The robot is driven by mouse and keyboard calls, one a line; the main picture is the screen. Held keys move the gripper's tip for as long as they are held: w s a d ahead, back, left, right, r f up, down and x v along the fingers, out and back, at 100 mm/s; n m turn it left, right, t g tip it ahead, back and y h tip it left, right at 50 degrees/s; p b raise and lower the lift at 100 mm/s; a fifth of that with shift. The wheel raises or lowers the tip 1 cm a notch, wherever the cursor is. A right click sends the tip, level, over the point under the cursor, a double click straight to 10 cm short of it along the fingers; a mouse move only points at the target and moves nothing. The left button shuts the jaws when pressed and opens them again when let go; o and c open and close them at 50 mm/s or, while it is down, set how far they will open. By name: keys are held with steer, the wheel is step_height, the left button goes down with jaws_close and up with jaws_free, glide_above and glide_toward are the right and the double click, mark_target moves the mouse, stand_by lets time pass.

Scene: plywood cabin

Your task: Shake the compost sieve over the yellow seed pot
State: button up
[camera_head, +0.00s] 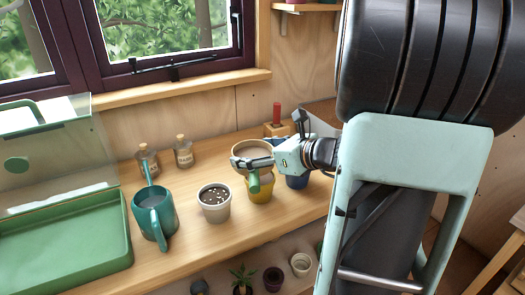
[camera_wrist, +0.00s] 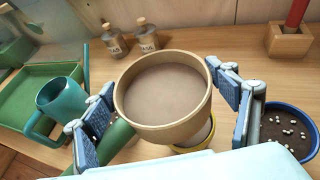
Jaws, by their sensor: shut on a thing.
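The compost sieve (camera_head: 254,148) is a round tan ring with a greyish-brown mesh face and a green handle. My gripper (camera_head: 250,164) is shut on the sieve and holds it above the yellow seed pot (camera_head: 260,192). In the wrist view the sieve (camera_wrist: 163,95) fills the middle, between the two fingers of my gripper (camera_wrist: 168,110). The green handle shows by the left finger. Only a yellow strip of the seed pot (camera_wrist: 200,140) shows beneath the sieve; its inside is hidden. I cannot tell whether sieve and pot touch.
A pale pot of speckled soil (camera_head: 214,203) and a teal watering can (camera_head: 152,215) stand left. A blue pot (camera_wrist: 290,132) stands close right. Two corked bottles (camera_head: 183,152) stand behind. A green propagator tray (camera_head: 65,245) lies far left. A wooden block with a red-handled tool (camera_wrist: 290,42) stands back right.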

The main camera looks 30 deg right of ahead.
steer(key=shift+r, duration=0.1)
step_height(320, 180, up, 6)
steer(key=p, duration=0.5)
stand_by(0.7)
